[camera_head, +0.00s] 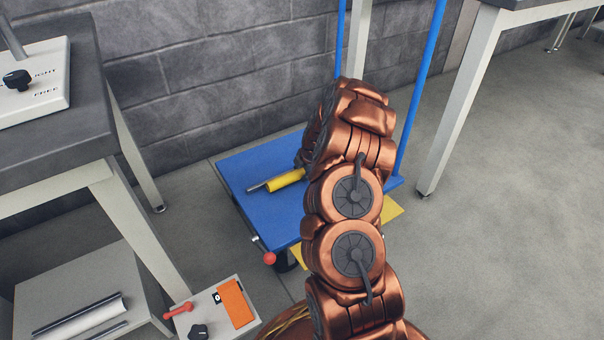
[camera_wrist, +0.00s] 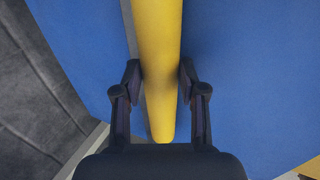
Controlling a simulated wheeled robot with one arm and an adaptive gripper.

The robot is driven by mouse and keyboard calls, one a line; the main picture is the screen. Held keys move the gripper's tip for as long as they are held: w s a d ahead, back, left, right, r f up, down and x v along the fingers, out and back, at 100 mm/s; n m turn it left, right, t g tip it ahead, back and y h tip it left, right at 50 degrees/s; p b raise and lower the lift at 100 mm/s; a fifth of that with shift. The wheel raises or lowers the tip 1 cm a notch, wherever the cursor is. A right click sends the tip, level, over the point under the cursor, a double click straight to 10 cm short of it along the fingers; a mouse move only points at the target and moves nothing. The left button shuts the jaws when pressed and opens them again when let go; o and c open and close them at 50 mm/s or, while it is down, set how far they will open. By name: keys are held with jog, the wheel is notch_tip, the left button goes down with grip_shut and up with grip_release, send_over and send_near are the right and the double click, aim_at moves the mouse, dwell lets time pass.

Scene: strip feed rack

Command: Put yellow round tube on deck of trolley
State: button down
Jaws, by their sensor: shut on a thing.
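The yellow round tube (camera_head: 286,179) is at the blue deck of the trolley (camera_head: 246,163) in the head view, its right part hidden by my arm. In the wrist view my gripper (camera_wrist: 160,88) has one finger on each side of the yellow tube (camera_wrist: 157,40) and is shut on it. The blue deck (camera_wrist: 250,80) is directly below. Whether the tube touches the deck or hangs just above it I cannot tell. My fingers are hidden in the head view.
A grey rod (camera_head: 257,187) shows at the tube's left end. Blue posts (camera_head: 419,90) rise from the trolley. A red ball (camera_head: 269,258) is at its front. A workbench (camera_head: 60,140) stands left, a low shelf (camera_head: 80,265) with tubes below. Floor at right is clear.

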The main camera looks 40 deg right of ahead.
jog(key=shift+r, duration=0.1)
jog(key=c, duration=0.7)
grip_release()
jog(key=shift+o, duration=0.2)
